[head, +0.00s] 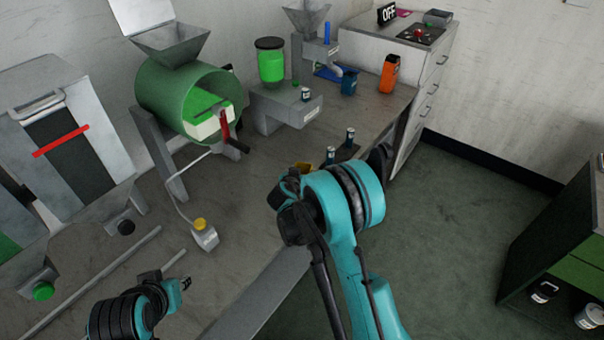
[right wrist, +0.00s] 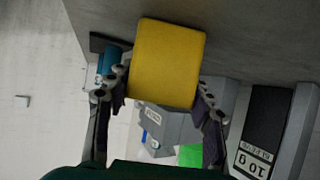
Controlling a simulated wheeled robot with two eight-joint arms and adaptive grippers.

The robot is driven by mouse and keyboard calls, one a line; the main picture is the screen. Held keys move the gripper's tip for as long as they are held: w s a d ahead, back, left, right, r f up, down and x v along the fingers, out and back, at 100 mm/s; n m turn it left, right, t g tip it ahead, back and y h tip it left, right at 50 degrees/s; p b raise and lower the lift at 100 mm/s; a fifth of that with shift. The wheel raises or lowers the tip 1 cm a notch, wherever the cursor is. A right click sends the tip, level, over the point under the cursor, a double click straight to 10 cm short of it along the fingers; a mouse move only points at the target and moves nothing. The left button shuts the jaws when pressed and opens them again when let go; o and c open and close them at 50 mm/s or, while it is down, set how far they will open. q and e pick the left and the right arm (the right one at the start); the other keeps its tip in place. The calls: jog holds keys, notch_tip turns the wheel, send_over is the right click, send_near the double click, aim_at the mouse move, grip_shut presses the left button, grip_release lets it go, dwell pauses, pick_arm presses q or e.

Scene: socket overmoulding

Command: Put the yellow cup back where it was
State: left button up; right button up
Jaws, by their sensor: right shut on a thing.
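The yellow cup (right wrist: 167,62) fills the middle of the right wrist view, between the two fingers of my right gripper (right wrist: 163,100), which is shut on it. In the head view only a small part of the cup (head: 303,167) shows behind my right wrist. My right gripper (head: 291,183) is mostly hidden there by my own arm, over the table's right side near a dark pad (head: 346,153). Whether the cup touches the table is unclear. My left gripper (head: 178,283) is low at the left; its jaw opening is not clear.
Two small dark containers (head: 350,138) (head: 330,155) stand on the pad. Behind are a grey machine (head: 286,108), a blue cup (head: 349,82) and an orange container (head: 389,74). A green drum machine (head: 180,95) stands left. The table's bare front-middle is free.

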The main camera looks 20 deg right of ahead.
jog(key=o, duration=1.2)
jog(key=shift+f, duration=0.1)
jog(key=shift+c, duration=0.2)
jog(key=shift+s+a+r, duration=0.15)
jog(key=shift+s+r, duration=0.05)
jog(key=shift+r, duration=0.1)
jog(key=p+v, duration=0.3)
jog(key=v, duration=0.8)
jog(key=s+d+r+n+g+y, duration=0.2)
jog(key=s+d+r+n, duration=0.15)
jog(key=s+r, duration=0.65)
jog(key=s+a+n+g+y, duration=0.1)
jog(key=s+y, duration=0.3)
jog(key=s, duration=1.4)
jog(key=shift+a+n, duration=0.2)
jog(key=shift+n, duration=0.55)
